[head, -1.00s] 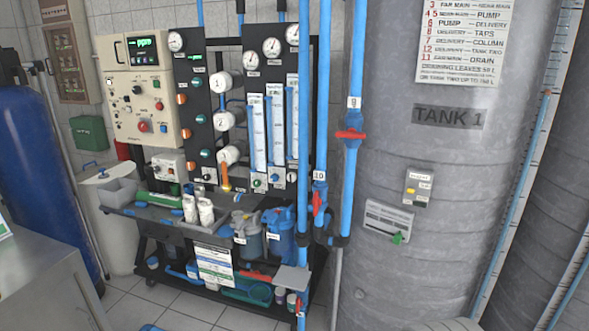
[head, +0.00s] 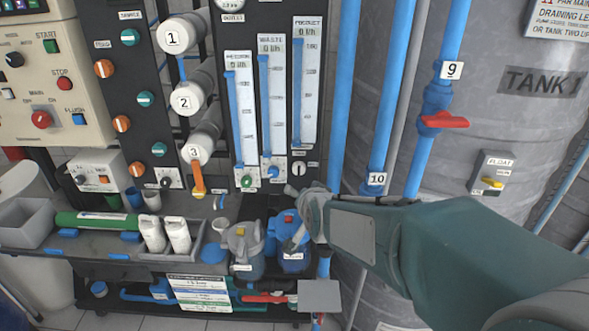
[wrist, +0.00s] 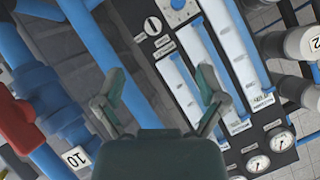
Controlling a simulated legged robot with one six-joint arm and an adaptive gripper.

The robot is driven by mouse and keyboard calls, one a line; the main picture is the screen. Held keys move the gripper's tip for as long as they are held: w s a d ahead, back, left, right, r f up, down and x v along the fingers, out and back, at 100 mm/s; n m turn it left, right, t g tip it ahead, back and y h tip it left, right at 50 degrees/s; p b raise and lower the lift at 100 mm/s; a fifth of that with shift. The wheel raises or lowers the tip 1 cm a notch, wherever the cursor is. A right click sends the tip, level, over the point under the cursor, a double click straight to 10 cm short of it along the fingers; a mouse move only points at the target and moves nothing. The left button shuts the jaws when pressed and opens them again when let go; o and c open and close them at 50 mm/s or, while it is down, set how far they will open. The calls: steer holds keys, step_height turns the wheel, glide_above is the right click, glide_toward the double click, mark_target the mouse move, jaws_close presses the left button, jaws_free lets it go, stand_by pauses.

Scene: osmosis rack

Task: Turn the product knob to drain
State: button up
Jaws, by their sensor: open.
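The product knob (head: 299,168) is a small round white dial with a dark mark, low on the black panel below the rightmost flow meter. It also shows in the wrist view (wrist: 152,26), near the top, with small labels beside it that are too small to read. My gripper (head: 293,214) is open and empty, just below the knob in the head view. In the wrist view the open fingers (wrist: 160,86) spread before the panel's edge and the meters, apart from the knob.
Blue pipes (head: 375,110) with a red valve handle (head: 443,120) stand right of the panel, before the grey tank (head: 500,130). A green knob (head: 247,181) and a blue knob (head: 272,173) sit to the left.

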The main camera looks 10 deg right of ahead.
steer(key=w+f+m+t, duration=0.2)
steer(key=w+f, duration=0.1)
steer(key=w, duration=0.4)
steer(key=m+t+h, duration=0.4)
steer(key=m, duration=0.1)
glide_toward(299, 171)
steer(key=w, duration=0.3)
steer(key=w+d, duration=0.1)
steer(key=w, duration=0.2)
steer(key=w+d, duration=0.1)
steer(key=w, duration=0.2)
steer(key=shift+w+r, duration=0.1)
steer(key=shift+w, duration=0.6)
steer(key=c, duration=1.1)
